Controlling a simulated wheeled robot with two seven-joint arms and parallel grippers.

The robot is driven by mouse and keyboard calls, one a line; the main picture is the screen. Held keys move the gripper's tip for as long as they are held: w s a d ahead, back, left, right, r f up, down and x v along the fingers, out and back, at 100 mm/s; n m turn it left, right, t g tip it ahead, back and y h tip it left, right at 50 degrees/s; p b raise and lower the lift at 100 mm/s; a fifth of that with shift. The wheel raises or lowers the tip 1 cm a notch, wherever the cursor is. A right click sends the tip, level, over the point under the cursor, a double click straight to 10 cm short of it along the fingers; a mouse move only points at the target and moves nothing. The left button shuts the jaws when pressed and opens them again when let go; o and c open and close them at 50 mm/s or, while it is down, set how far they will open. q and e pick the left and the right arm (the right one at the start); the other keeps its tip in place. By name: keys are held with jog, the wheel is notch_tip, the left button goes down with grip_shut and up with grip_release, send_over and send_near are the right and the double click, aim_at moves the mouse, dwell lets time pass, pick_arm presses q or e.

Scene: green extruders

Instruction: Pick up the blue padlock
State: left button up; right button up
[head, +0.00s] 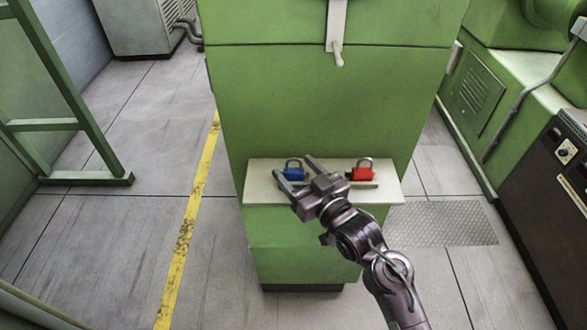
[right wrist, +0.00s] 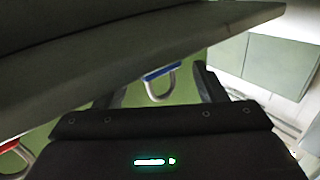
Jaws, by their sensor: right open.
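The blue padlock (head: 294,173) stands upright on a pale shelf (head: 262,193) at the front of the green machine, its grey shackle upward. My right gripper (head: 292,165) is open and empty. In the head view its fingers overlap the padlock's area and partly cover it. In the right wrist view the blue padlock (right wrist: 160,73) shows between the two dark fingers, shackle pointing down in the picture. The shelf's edge (right wrist: 130,55) hides most of its body there. I cannot tell the exact gap. My left gripper is not in view.
A red padlock (head: 362,172) stands on the same shelf, to the right; it also shows at the right wrist view's left edge (right wrist: 10,146). The green machine (head: 310,100) rises behind the shelf. Open floor with a yellow line (head: 190,220) lies to the left.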

jog(key=p+x, duration=0.1)
jog(key=x, duration=0.3)
jog(key=shift+w, duration=0.1)
jog(key=c, duration=1)
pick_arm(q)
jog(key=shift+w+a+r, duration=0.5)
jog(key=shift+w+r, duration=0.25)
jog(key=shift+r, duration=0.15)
pick_arm(e)
jog(key=shift+r, duration=0.1)
